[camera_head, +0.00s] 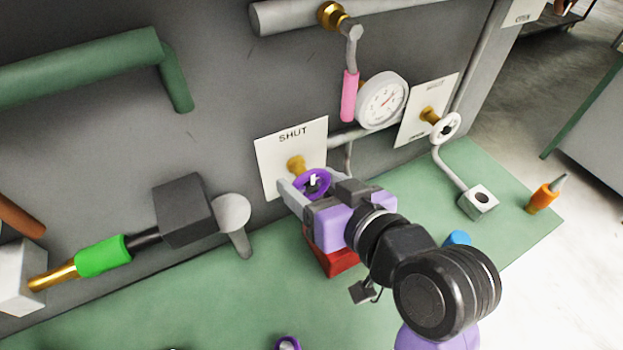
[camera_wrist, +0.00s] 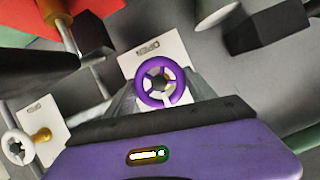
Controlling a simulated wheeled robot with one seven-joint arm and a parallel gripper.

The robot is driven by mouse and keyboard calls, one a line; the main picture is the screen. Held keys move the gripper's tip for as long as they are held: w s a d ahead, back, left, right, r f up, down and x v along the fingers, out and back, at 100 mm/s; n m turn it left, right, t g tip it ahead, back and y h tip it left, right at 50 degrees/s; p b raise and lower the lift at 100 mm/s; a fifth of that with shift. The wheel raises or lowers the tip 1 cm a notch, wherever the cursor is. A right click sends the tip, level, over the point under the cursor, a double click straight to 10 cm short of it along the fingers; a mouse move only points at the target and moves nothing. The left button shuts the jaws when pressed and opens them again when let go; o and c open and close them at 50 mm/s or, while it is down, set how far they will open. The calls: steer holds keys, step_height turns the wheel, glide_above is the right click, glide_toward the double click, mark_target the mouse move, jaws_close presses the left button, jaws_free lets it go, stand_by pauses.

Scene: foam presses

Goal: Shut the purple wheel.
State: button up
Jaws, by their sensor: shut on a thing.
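The purple wheel (camera_head: 313,184) sits on a brass valve stem in front of a white plate (camera_head: 290,150) marked SHUT. In the wrist view the purple wheel (camera_wrist: 159,83) faces the camera, between my fingers, with a plate edge reading OPEN behind it. My gripper (camera_head: 305,192) is shut on the purple wheel, its fingers at either side of the rim. The gripper body hides the wheel's lower part in the head view.
A white wheel (camera_head: 446,128) stands to the right before its own plate. A gauge (camera_head: 382,100) and pink-sleeved lever (camera_head: 349,96) are above. A red object (camera_head: 335,260) lies below my gripper. An orange bottle (camera_head: 543,197) stands at the bench's right edge.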

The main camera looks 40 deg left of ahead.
steer(key=o, duration=1.4)
steer(key=shift+b+v, duration=0.45)
steer(key=shift+v, duration=3.5)
steer(key=w+d+r+m+t+y, duration=0.1)
steer(key=w+r+m+t, duration=0.1)
steer(key=w+r+t, duration=0.25)
steer(key=d+f+m+t+h, duration=0.3)
steer(key=d+f+m+t, duration=0.15)
steer(key=d, duration=0.55)
steer(key=d+f+m+t+h, duration=0.3)
steer(key=d+m+t+h, duration=0.15)
steer(key=d, duration=0.45)
steer(key=s+d+f+g+h, duration=0.1)
steer(key=s+d+f+h, duration=0.1)
steer(key=s+d, duration=0.3)
steer(key=s+d+f+h, duration=0.2)
steer(key=s+d+f, duration=0.3)
steer(key=s, duration=0.6)
steer(key=s+d+f+g+h, duration=0.1)
steer(key=s+d+f, duration=0.3)
steer(key=s, duration=0.4)
steer(key=shift+s+d+f+m+g+h, duration=0.25)
steer(key=shift+s+d+m+g+h, duration=0.15)
steer(key=shift+h, duration=0.35)
